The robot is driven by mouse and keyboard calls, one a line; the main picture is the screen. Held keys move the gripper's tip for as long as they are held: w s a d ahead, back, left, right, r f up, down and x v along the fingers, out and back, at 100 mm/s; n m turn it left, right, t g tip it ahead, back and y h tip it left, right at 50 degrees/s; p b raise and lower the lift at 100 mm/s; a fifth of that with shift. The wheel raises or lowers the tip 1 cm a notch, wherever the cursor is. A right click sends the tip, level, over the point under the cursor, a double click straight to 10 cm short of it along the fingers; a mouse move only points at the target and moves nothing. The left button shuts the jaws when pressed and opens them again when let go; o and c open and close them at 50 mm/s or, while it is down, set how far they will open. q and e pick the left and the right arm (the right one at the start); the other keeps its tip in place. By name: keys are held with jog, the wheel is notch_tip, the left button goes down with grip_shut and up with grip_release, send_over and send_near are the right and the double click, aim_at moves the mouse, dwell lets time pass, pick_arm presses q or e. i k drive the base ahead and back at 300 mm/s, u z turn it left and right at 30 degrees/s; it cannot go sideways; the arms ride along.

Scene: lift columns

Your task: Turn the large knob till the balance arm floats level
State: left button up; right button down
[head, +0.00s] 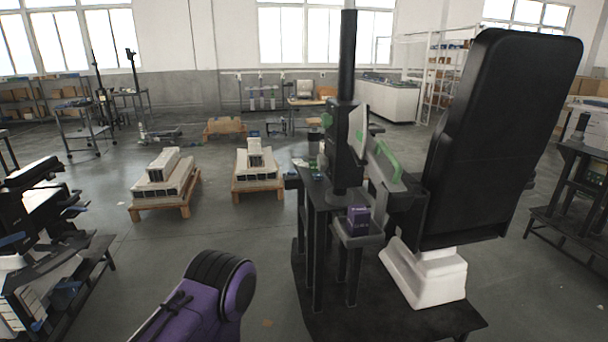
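A tall black column (347,60) stands on a dark workstand right of centre. A small green part (327,120) shows on the column's left side; I cannot tell whether it is the large knob. A pale grey arm (379,187) with a green handle (387,158) sits at the column's right and looks tilted; it may be the balance arm. A purple box (358,219) rests on a small shelf (345,238) in front of the column. A purple and black arm link of mine rises at the bottom, left of the stand. Neither gripper shows.
A large black padded seat back (500,140) on a white base (425,272) stands close right of the column. Two pallets (186,210) (259,190) with white blocks lie at left and centre. Black equipment (45,235) fills the left edge. Floor is open between.

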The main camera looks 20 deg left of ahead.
aim_at(322, 161)
jog(key=u, duration=0.6)
jog(key=i, duration=0.95)
